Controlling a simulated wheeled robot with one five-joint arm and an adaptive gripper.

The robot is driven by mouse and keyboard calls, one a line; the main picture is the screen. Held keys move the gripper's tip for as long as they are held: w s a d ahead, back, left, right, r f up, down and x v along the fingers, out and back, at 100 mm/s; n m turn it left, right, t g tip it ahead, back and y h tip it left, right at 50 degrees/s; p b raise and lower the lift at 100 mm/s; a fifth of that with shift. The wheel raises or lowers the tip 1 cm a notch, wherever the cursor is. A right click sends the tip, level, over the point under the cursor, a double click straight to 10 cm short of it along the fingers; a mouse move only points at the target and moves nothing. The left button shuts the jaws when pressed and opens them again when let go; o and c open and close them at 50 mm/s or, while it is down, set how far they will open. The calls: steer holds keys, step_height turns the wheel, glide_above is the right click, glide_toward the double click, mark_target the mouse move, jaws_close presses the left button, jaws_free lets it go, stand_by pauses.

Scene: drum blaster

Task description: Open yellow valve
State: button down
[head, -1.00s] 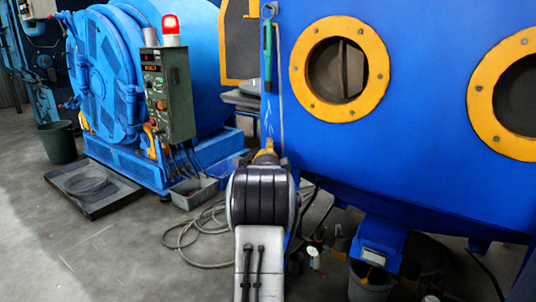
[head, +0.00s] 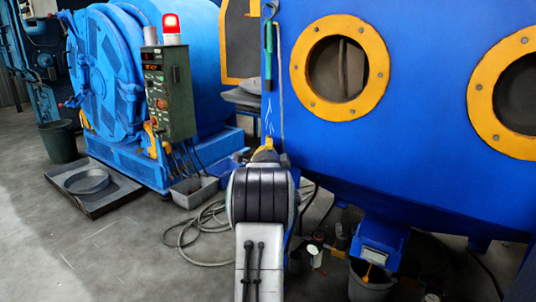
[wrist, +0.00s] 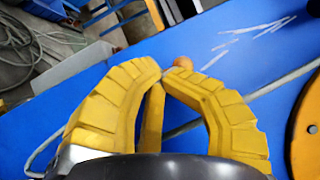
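My gripper (wrist: 162,72) has thick, ribbed yellow fingers that fill the middle of the wrist view. Their tips are close together with a small gap. A straight yellow bar (wrist: 151,118) lies between them; I cannot tell whether it is the valve handle or part of my gripper. A small orange knob (wrist: 183,62) shows just beyond the tips, against the blue panel. In the head view my gripper (head: 267,146) is mostly hidden behind my arm, at the blue cabinet's left edge. The yellow valve cannot be made out clearly in either view.
The blue cabinet (head: 420,150) with round yellow-rimmed windows stands close on the right. A green control box (head: 168,92) with a red lamp stands at left, before a blue drum machine (head: 105,75). A cable (head: 200,235) lies on the floor. Open floor is at left.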

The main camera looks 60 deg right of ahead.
steer(key=shift+s, duration=0.1)
steer(key=v, duration=1.1)
steer(key=shift+a, duration=0.4)
steer(key=shift+s, duration=0.1)
